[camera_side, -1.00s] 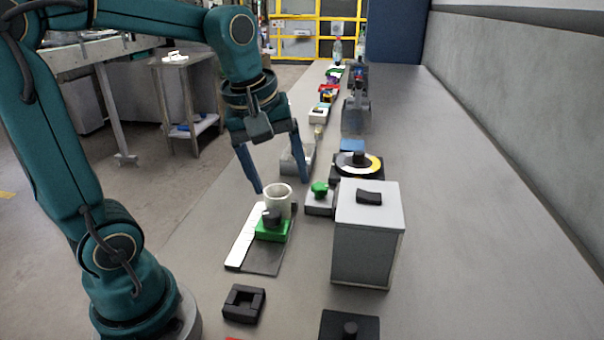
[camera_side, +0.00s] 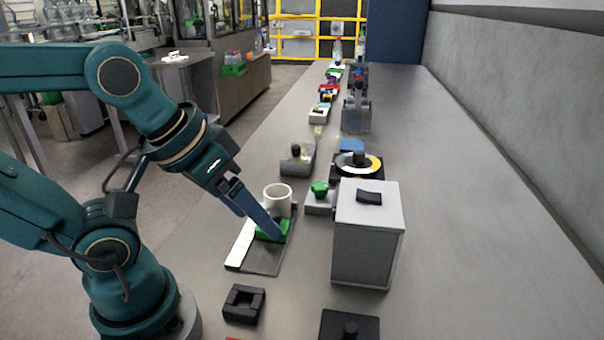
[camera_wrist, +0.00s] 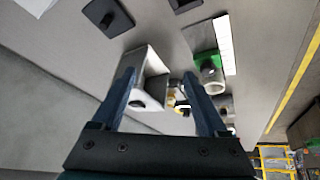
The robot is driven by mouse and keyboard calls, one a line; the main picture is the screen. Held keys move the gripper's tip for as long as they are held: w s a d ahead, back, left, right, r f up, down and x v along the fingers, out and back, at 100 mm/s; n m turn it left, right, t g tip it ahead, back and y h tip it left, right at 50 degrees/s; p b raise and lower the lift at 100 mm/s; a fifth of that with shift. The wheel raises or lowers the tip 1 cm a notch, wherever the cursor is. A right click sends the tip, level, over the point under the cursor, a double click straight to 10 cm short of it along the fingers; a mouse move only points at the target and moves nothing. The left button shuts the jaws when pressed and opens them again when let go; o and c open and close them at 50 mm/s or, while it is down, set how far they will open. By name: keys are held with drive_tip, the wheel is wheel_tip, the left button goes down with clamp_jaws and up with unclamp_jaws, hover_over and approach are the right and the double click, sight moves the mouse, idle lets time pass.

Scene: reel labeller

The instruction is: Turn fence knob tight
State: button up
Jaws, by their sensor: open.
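The green fence block (camera_side: 262,236) sits on a dark plate with a white strip (camera_side: 240,246). The dark knob seen on the block earlier is hidden behind my finger in the side view. In the wrist view the green block (camera_wrist: 203,58) lies right of both fingers, beside the white strip (camera_wrist: 223,45). A white ring-shaped piece (camera_side: 278,193) stands just behind the block. My gripper (camera_side: 260,225) is open and tilted, with one finger crossing in front of the block; contact cannot be told. In the wrist view its fingers (camera_wrist: 160,73) are spread with nothing held between them.
A grey box (camera_side: 362,245) with a black top piece stands close to the right. A green knob (camera_side: 319,188) on a grey block is beside it. A black square frame (camera_side: 244,304) and a black knobbed base (camera_side: 350,328) lie in front. The right bench is clear.

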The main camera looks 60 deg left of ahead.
idle(0.4)
drive_tip(key=n+g, duration=0.6)
drive_tip(key=n, duration=0.6)
hover_over(271, 212)
wheel_tip(271, 212, down, 7)
drive_tip(key=shift+f, duration=2.45)
